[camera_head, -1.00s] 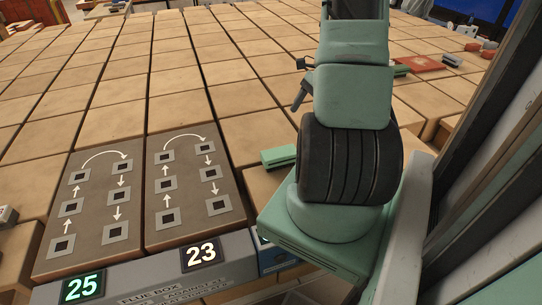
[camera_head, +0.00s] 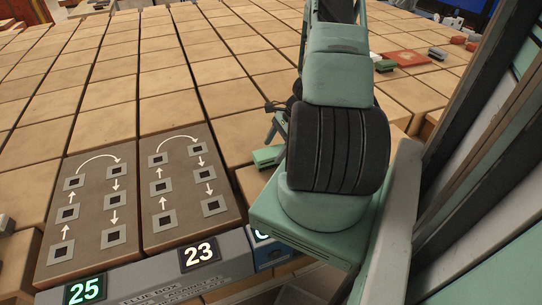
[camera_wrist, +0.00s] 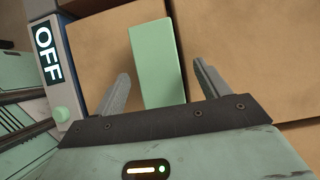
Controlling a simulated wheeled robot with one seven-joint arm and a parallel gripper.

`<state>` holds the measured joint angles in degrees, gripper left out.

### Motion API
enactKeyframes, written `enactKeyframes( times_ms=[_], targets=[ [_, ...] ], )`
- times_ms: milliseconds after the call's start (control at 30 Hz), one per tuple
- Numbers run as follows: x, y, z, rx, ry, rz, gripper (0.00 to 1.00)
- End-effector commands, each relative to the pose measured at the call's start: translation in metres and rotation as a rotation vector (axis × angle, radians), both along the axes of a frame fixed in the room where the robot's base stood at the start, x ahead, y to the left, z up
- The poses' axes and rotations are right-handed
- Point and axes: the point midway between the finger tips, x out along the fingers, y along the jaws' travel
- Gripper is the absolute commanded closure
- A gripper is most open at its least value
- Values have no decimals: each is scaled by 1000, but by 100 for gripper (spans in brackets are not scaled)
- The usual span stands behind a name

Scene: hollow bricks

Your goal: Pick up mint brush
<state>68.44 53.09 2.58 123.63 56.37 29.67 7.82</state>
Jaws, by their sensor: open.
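The mint brush (camera_wrist: 156,62) appears as a plain pale-green block lying on the tan bricks, and any bristles are hidden. In the wrist view it lies between the two grey fingers of my gripper (camera_wrist: 160,72), which are apart, with a gap showing on each side. In the head view the mint brush (camera_head: 267,156) shows just left of my arm, partly covered by it. My gripper is mostly hidden behind my arm there.
Brown panels with arrows (camera_head: 188,190) and numbered boxes (camera_head: 200,254) lie to the left. A red piece (camera_head: 407,58) and a green piece (camera_head: 385,66) lie farther back on the bricks.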

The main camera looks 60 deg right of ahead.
Motion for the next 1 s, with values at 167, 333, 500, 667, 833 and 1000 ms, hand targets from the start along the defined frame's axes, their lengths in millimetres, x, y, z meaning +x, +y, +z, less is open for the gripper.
enactKeyframes(
  times_ms=[167,333,500,667,833,1000],
  targets=[
    [8,14,-15,7,0,-2,25],
    [13,19,-31,3,0,-1,25],
    [15,20,-35,1,-1,0,25],
    [14,20,-35,1,-1,0,25],
    [14,20,-36,1,-1,0,25],
    [14,20,-38,1,-1,0,25]
  ],
)
